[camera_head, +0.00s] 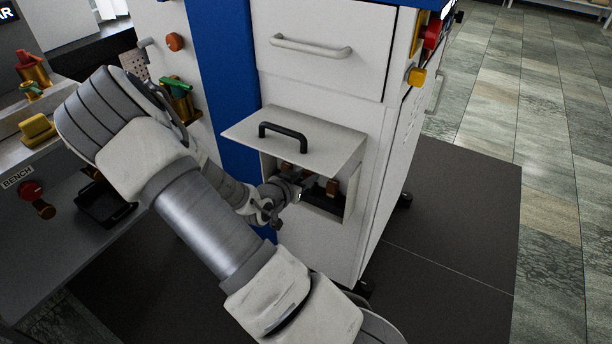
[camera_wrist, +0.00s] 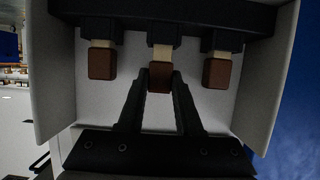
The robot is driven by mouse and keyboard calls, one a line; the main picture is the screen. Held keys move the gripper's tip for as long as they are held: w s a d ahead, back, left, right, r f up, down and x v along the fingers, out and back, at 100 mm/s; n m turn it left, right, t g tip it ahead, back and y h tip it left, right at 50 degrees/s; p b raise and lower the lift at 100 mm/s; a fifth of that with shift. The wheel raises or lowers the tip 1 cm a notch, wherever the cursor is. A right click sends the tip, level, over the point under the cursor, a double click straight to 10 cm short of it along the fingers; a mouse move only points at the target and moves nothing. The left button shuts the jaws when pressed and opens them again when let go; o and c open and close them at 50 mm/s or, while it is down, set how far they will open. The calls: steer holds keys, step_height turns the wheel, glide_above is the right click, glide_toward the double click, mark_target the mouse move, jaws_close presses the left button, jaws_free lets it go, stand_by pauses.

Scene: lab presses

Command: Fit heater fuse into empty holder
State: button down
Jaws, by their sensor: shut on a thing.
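In the wrist view my gripper (camera_wrist: 160,82) is shut on the brown cap of the middle fuse (camera_wrist: 160,76). More of this fuse's pale body shows than on its neighbours. The pale end meets the black holder block (camera_wrist: 262,20); how deep it sits I cannot tell. A left fuse (camera_wrist: 102,64) and a right fuse (camera_wrist: 217,73) stand in the block on either side, clear of my fingers. In the head view my gripper reaches into the open compartment, its fingertips largely hidden.
The compartment's white flap (camera_head: 310,145) with a black handle (camera_head: 283,131) stands out over my gripper. White side walls (camera_wrist: 52,80) flank the fuses closely. A drawer (camera_head: 330,50) is shut above. A bench (camera_head: 60,165) with a black tray (camera_head: 103,204) is at left.

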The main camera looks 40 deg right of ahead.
steer(key=shift+f+b, duration=0.4)
steer(key=shift+f, duration=0.2)
steer(key=c, duration=0.5)
jaws_free()
steer(key=p+v, duration=0.6)
steer(key=v, duration=1.1)
steer(key=shift+s+r+p, duration=0.2)
steer(key=shift+p, duration=0.15)
steer(key=shift+a, duration=0.15)
